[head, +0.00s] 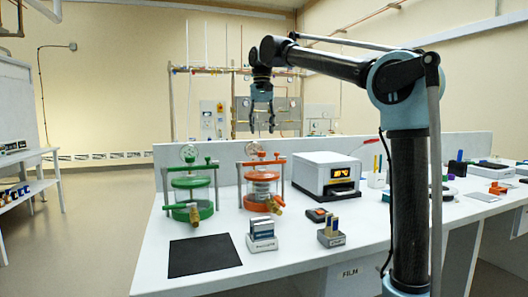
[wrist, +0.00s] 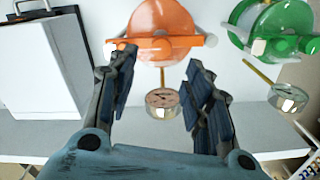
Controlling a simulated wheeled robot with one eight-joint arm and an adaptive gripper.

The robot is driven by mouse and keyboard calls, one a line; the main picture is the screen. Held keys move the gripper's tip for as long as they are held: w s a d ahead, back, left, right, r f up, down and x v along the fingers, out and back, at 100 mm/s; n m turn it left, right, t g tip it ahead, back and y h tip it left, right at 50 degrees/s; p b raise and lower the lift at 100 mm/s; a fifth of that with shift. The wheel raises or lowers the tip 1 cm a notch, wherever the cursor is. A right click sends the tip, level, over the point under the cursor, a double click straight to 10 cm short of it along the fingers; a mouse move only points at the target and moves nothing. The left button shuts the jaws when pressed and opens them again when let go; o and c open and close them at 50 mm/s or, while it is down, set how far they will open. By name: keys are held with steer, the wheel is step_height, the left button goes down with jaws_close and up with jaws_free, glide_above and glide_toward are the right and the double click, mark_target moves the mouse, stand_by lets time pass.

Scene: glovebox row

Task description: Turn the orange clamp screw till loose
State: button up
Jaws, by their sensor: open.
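The orange vessel (head: 263,203) stands on the bench with a clear body, an orange lid and base, a dial gauge and a clamp bar across its top. A small orange knob (head: 277,155) shows at its top, likely the clamp screw. In the wrist view the orange lid (wrist: 160,20) lies ahead of the fingertips, with the dial gauge (wrist: 162,102) between the fingers. My gripper (head: 262,130) hangs fingers down above the vessel, open and empty, apart from it. It also shows in the wrist view (wrist: 158,60). The screw's thread is too small to make out.
A similar green vessel (head: 190,198) stands to the left. A white box with an orange display (head: 327,178) stands close on the right. A black mat (head: 203,255), a small block rack (head: 262,242) and another rack (head: 331,238) lie in front. A low wall runs behind.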

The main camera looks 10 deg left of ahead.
mark_target(262, 155)
step_height(262, 155, down, 8)
steer(key=shift+f, duration=0.25)
